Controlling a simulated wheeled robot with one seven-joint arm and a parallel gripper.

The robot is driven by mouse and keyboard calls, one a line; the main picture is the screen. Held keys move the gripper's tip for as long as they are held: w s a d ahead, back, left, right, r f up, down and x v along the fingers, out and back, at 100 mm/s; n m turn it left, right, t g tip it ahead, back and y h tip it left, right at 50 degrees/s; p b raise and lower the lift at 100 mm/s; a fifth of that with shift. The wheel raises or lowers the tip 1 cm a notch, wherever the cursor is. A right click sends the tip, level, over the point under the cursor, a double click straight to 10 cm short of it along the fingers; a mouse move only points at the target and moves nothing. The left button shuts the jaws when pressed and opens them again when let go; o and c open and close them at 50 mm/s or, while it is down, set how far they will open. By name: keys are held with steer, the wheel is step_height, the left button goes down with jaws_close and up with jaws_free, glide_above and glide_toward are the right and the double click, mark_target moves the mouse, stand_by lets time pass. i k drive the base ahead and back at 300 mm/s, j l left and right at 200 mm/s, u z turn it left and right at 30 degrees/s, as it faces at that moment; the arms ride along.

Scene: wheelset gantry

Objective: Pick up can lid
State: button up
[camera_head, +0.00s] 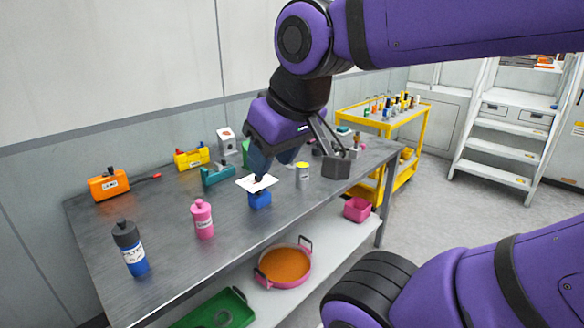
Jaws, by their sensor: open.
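No piece is plainly marked as the can lid. A pale can (303,178) with a yellow top stands upright on the grey workbench (166,228). A thin white plate (250,184) with a small dark piece on it sits over a blue block (260,200), left of the can. My gripper (275,161) is open and points down above the bench, just above and behind the white plate. Its dark fingertips overlap the plate's far edge in the picture. I cannot tell whether they touch it. The gripper hides part of the bench behind it.
A pink bottle (202,220) and a dark-capped blue bottle (131,248) stand at the front left. An orange case (108,184), a yellow case (192,158) and a teal tool (216,176) lie farther back. A yellow cart (386,123) stands beyond the bench.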

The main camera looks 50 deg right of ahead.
mark_target(292, 167)
steer(key=i+l, duration=0.1)
steer(key=l, duration=0.35)
steer(key=i+l, duration=0.15)
steer(key=l, duration=0.3)
steer(key=i+l, duration=0.1)
steer(key=l, duration=0.3)
steer(key=i+l, duration=0.1)
steer(key=l, duration=0.35)
steer(key=i+l, duration=0.15)
steer(key=l, duration=0.3)
steer(key=i+l, duration=0.1)
steer(key=l, duration=0.35)
steer(key=i+l, duration=0.1)
steer(key=l, duration=0.35)
steer(key=i+l, duration=0.15)
steer(key=l, duration=0.3)
